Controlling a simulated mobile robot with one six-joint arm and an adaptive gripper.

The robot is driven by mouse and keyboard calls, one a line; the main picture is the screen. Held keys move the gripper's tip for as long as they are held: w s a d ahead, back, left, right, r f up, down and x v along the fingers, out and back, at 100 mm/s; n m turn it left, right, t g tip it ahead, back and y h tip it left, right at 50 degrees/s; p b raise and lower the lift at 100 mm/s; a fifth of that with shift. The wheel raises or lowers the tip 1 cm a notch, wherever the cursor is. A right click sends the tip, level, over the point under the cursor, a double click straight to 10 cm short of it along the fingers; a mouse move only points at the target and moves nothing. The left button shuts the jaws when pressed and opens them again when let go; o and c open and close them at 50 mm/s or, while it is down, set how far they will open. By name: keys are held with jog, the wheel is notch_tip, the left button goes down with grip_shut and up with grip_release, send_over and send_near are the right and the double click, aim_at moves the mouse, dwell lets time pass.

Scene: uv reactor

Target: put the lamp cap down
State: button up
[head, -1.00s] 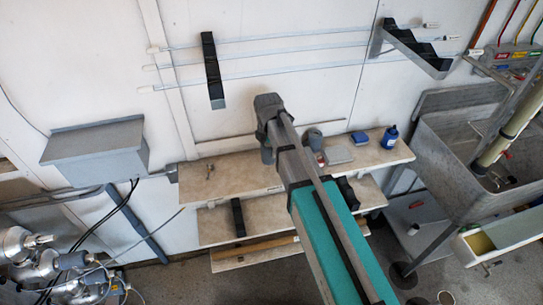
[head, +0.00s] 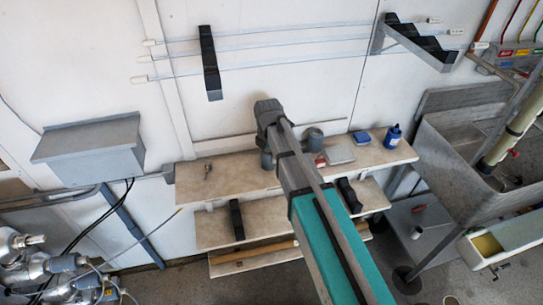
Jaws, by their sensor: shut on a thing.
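My arm reaches up from the bottom of the head view to above the upper shelf (head: 225,182). My gripper (head: 267,166) is at the far end, pointing down by the shelf's middle. Its fingers are mostly hidden by my own wrist and arm. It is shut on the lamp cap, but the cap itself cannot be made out. Whether the cap touches the shelf cannot be told.
The upper shelf holds a grey cylinder (head: 314,138), a pale square tray (head: 339,154), a blue box (head: 361,138) and a blue bottle (head: 392,137). Its left part is mostly clear. Long tubes (head: 290,49) hang on wall racks. A sink (head: 460,155) stands right.

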jog(key=shift+f, duration=0.1)
jog(key=o, duration=1.2)
jog(key=shift+r, duration=0.2)
notch_tip(320, 180, up, 12)
jog(key=p, duration=1.2)
jog(key=shift+f, duration=0.1)
